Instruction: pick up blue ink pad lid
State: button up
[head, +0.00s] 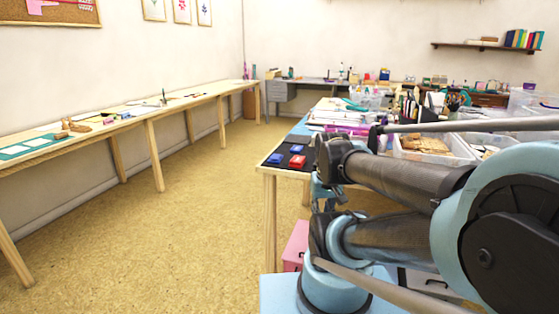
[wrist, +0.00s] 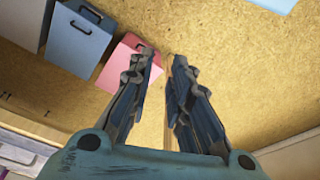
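In the head view, a small blue item (head: 275,158) lies at the near left corner of the work table. A second blue item (head: 297,149) lies behind it to the right, beside a red one (head: 297,161). They look like ink pads or lids; which blue one is the lid is too small to tell. My gripper (wrist: 162,58) is open and empty in the wrist view, its two fingers apart over the floor. No ink pad shows in the wrist view. In the head view my arm is just right of the pads and hides part of the table.
The work table (head: 271,170) carries clear bins and tools farther back. In the wrist view, a pink box (wrist: 124,68) and a blue-grey box (wrist: 78,42) stand on the floor. A long side table (head: 100,130) runs along the left wall. The floor between is clear.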

aim_at(295, 149)
jog(key=u, duration=1.55)
jog(key=k, duration=0.85)
jog(key=z, duration=1.6)
jog(key=i, duration=1)
jog(key=z, duration=0.05)
